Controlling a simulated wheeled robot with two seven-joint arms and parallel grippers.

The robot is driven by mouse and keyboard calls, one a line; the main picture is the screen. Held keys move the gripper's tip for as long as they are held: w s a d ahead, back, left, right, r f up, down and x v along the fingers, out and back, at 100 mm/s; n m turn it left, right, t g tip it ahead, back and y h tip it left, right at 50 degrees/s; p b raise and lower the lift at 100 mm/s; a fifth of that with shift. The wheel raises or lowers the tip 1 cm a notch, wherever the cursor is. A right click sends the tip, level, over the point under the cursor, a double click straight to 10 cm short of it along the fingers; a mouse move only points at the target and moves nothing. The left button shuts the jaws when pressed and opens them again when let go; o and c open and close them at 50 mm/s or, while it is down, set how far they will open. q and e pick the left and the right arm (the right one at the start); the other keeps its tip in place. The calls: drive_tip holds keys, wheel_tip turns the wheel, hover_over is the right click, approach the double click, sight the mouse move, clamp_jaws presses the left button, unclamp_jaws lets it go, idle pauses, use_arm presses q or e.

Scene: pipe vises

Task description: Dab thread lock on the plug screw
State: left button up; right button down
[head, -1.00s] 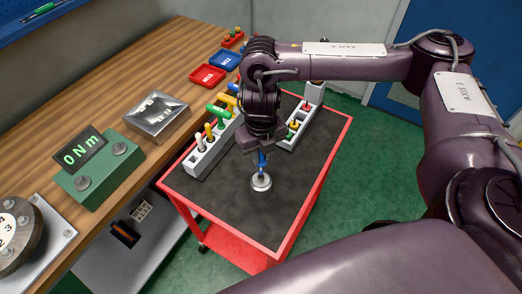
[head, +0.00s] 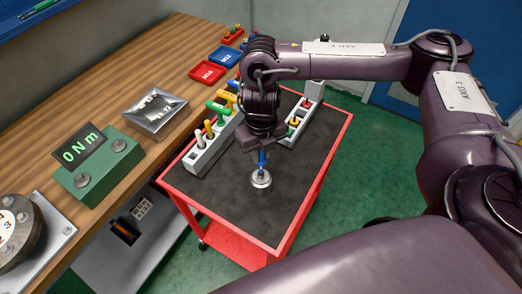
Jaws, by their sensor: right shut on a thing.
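My right gripper (head: 262,148) points down over the cart and is shut on a slim blue thing (head: 262,159), perhaps the thread lock bottle or a tool. Much of it is hidden by the gripper. Its lower end is at or just above the middle of a small round silver piece (head: 261,181) on the dark cart top. I cannot tell whether they touch. I cannot make out the plug screw for certain; the silver piece may hold it. My left gripper is not in view.
The red cart (head: 297,215) carries a grey rack with coloured-handled tools (head: 207,155) and a second rack (head: 300,125). The cart's front is clear.

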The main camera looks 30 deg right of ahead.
drive_tip(key=shift+f, duration=0.3)
idle(0.5)
drive_tip(key=shift+s+f, duration=0.1)
idle(1.1)
drive_tip(key=shift+r+p, duration=2.6)
drive_tip(key=shift+p, duration=0.05)
